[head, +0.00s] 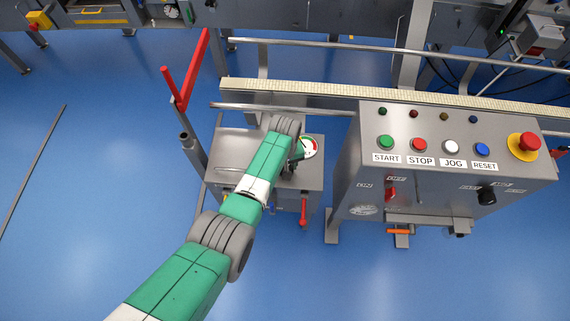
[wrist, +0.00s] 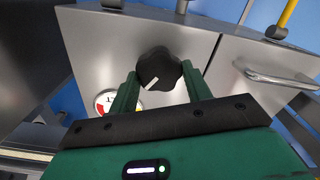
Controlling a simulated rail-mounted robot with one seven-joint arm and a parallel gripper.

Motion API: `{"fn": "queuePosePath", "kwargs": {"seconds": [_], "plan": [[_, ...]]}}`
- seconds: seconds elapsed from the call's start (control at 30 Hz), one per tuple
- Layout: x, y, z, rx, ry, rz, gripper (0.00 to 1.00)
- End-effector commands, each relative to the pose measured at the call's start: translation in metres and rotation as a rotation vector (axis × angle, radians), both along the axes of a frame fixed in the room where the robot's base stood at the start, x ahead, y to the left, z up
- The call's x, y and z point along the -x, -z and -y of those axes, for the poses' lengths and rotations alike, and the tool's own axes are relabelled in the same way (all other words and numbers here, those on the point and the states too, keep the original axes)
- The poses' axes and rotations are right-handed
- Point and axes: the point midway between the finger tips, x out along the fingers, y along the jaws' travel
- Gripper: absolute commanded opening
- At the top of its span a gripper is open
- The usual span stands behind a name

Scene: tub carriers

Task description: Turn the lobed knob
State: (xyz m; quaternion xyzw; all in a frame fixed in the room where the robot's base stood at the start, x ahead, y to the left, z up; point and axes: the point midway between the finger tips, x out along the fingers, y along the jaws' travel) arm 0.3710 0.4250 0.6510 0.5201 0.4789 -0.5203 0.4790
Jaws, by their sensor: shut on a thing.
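The black lobed knob (wrist: 158,68) sits on a bare metal face of the steel cabinet (wrist: 90,45) in the wrist view. Its white pointer mark points to the lower left. My gripper (wrist: 161,78) has one green finger on each side of the knob and is shut on it. In the head view my gripper (head: 297,155) is over the top of the small steel cabinet (head: 232,148), beside the round gauge. My arm hides the knob there.
A gauge (head: 308,147) with coloured sectors lies close to the gripper. A red-handled lever (head: 303,210) is on the cabinet front. To the right stands a control console (head: 440,125) with several buttons. A red bar (head: 193,75) rises behind left.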

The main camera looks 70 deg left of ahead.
Motion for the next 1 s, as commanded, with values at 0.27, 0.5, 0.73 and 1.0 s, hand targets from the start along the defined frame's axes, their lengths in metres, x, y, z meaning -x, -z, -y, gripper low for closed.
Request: {"fn": "queuePosePath", "kwargs": {"seconds": [0.27,0.5,0.73,1.0], "plan": [[0.0008,-0.0002,0.0003,0.001,-0.260,0.001,0.26],[0.0019,0.0000,0.0003,0.000,-0.462,0.000,0.26],[0.0023,0.0000,0.0005,-0.001,-0.606,0.000,0.26],[0.0029,-0.0001,0.0005,-0.001,-0.703,0.000,0.26]]}}
